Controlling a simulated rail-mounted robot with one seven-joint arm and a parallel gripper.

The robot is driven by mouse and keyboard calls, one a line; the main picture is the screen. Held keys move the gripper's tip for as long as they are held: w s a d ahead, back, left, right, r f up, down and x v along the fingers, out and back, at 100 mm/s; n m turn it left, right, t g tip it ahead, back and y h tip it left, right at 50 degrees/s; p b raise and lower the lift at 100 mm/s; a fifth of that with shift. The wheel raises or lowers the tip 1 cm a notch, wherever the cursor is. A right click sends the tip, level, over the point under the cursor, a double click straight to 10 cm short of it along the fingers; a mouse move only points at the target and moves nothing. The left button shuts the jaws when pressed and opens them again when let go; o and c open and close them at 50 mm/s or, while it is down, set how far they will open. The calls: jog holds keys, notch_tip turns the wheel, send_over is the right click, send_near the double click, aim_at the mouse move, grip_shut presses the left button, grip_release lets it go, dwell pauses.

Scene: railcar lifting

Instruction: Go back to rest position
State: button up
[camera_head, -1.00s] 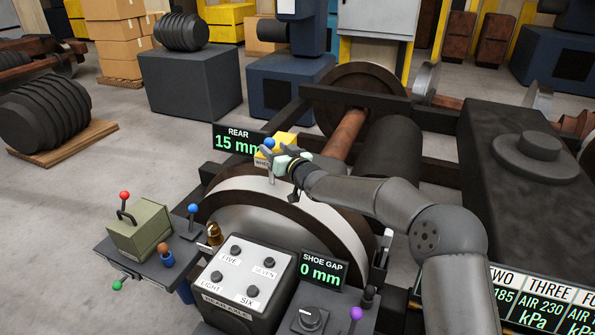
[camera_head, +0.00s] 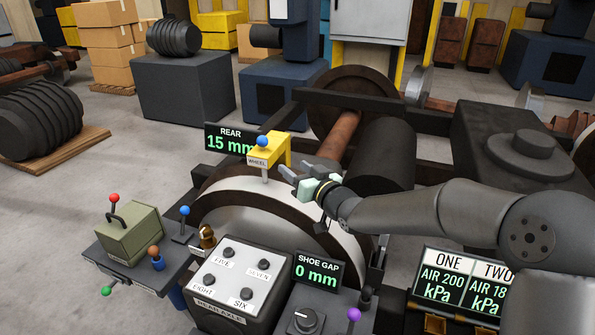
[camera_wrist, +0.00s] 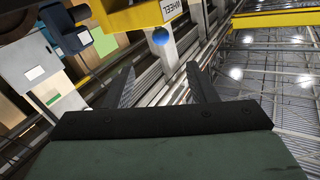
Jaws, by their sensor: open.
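My gripper (camera_head: 294,180) is open and empty in the head view, over the right part of the wheel's rim. It is apart from the blue-knobbed lever (camera_head: 263,142), which stands upright to its left by the yellow block (camera_head: 272,148). In the wrist view my two open fingers (camera_wrist: 164,88) point up into the picture with nothing between them. The lever's blue knob (camera_wrist: 161,36) shows beyond them, below the yellow block (camera_wrist: 135,15).
The panel with several black knobs (camera_head: 238,275) and the SHOE GAP display (camera_head: 316,272) reading 0 mm lie in front. A REAR display (camera_head: 229,138) reads 15 mm. The green box with a red-knobbed lever (camera_head: 128,232) is at left. Pressure displays (camera_head: 462,280) are at right.

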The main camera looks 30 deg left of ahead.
dwell(0.3)
jog(key=w+d+f+m+t+h, duration=0.15)
jog(key=d+h, duration=0.25)
jog(key=d, duration=0.4)
jog(key=w+d+f+m+h, duration=0.1)
jog(key=d+f+h, duration=0.25)
jog(key=d, duration=0.45)
jog(key=s+d+f+m+g+h, duration=0.1)
jog(key=s+d+m+h, duration=0.15)
jog(key=d, duration=0.65)
jog(key=s+d+f+m+h, duration=0.1)
jog(key=s+d+h, duration=0.25)
jog(key=d, duration=0.65)
jog(key=s+d+f+m+g+h, duration=0.1)
jog(key=s+d+m+g, duration=0.1)
jog(key=s+d, duration=0.5)
jog(key=s+d+f+m+g+h, duration=0.1)
jog(key=s+d+g, duration=0.4)
jog(key=s, duration=1.1)
jog(key=d+m+h, duration=0.1)
jog(key=d, duration=0.2)
jog(key=shift+s+d+m, duration=0.2)
jog(key=shift+m, duration=0.2)
